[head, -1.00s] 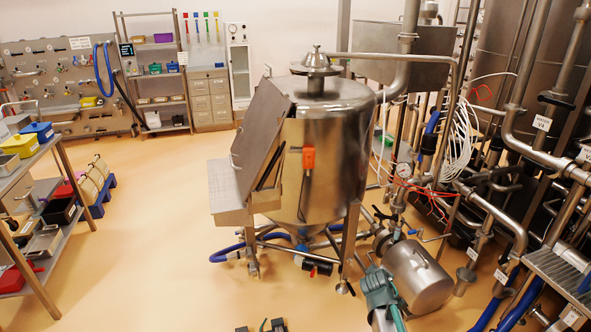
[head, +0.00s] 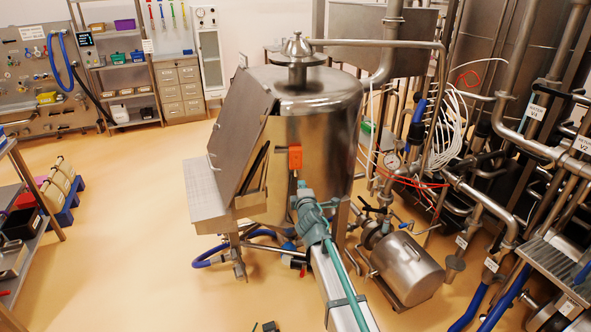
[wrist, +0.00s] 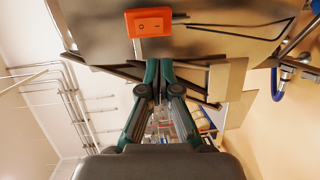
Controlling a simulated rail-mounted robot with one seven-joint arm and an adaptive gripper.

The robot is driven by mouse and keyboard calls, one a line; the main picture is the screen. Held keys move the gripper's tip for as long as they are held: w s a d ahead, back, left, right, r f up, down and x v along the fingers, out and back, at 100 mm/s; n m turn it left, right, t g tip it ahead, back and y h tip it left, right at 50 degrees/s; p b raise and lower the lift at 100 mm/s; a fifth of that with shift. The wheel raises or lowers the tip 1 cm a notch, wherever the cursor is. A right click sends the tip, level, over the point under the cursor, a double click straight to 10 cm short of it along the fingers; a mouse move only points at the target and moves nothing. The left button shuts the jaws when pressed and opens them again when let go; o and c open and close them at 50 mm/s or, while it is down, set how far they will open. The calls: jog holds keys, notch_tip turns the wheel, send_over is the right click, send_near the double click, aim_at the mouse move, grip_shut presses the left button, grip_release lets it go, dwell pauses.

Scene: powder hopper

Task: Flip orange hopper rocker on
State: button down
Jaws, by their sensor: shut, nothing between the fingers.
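The orange hopper rocker (head: 295,157) is on the front of the steel hopper (head: 330,125). In the wrist view the orange rocker (wrist: 148,22) is near the top, with a circle mark and a line mark on its face. Its tilt is too small to read. My gripper (head: 301,185) is just below the rocker in the head view. In the wrist view my gripper (wrist: 159,66) is shut and empty, its fingertips together below the orange housing in the picture. A gap shows between them there; I cannot tell its depth.
A steel lid panel (head: 238,140) and side tray (head: 205,192) stand left of the rocker. A steel motor (head: 410,268) and pipes are at the right. Blue hoses (head: 212,255) run under the hopper. Open floor (head: 130,270) lies at the left.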

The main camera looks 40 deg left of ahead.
aim_at(297, 166)
jog(key=p+x, duration=0.1)
jog(key=x, duration=1.3)
jog(key=shift+p, duration=0.4)
jog(key=shift+w+f+b, duration=0.1)
jog(key=shift+f+b, duration=0.05)
jog(key=shift+b, duration=0.2)
